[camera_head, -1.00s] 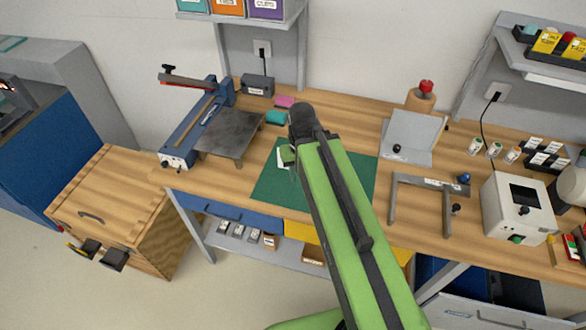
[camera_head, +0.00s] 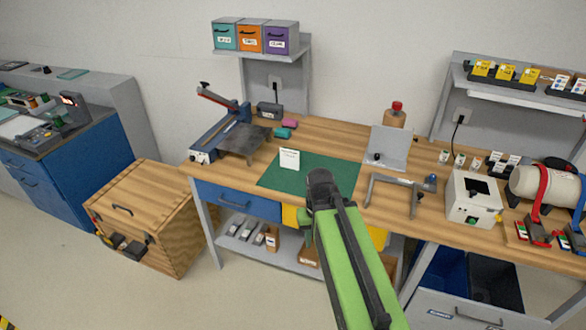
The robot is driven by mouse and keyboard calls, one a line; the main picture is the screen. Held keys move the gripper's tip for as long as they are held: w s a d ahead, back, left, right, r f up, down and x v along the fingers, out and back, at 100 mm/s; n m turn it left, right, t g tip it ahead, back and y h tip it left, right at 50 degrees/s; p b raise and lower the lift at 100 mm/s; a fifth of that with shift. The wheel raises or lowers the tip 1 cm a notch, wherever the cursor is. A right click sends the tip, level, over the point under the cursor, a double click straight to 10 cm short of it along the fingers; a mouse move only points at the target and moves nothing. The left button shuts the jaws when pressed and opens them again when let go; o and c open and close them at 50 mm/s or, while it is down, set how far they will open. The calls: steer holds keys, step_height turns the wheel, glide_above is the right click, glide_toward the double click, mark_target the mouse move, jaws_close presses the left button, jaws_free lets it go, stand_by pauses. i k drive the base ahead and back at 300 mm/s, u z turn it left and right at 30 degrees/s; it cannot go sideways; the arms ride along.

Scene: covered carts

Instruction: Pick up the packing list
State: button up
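A small white sheet with faint print (camera_head: 289,159), which looks like the packing list, sits at the back left of the green cutting mat (camera_head: 325,173) on the workbench. It seems to stand upright or lean back, and its print is too small to read. My green arm reaches up from the bottom of the view, and its dark joint overlaps the mat's front edge. My gripper's fingers are hidden behind the arm, so I cannot see whether they hold anything. The sheet shows clear of the arm, to its upper left.
A paper trimmer (camera_head: 222,138) stands left of the mat. A grey angled stand (camera_head: 388,149), a grey frame (camera_head: 398,189) and a white label printer (camera_head: 473,199) are to the right. A wooden crate (camera_head: 150,210) stands on the floor at left.

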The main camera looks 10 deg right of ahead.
mark_target(291, 159)
steer(key=u, duration=0.15)
steer(key=i, duration=0.8)
steer(key=u, duration=0.75)
steer(key=i, duration=0.8)
steer(key=u, duration=0.5)
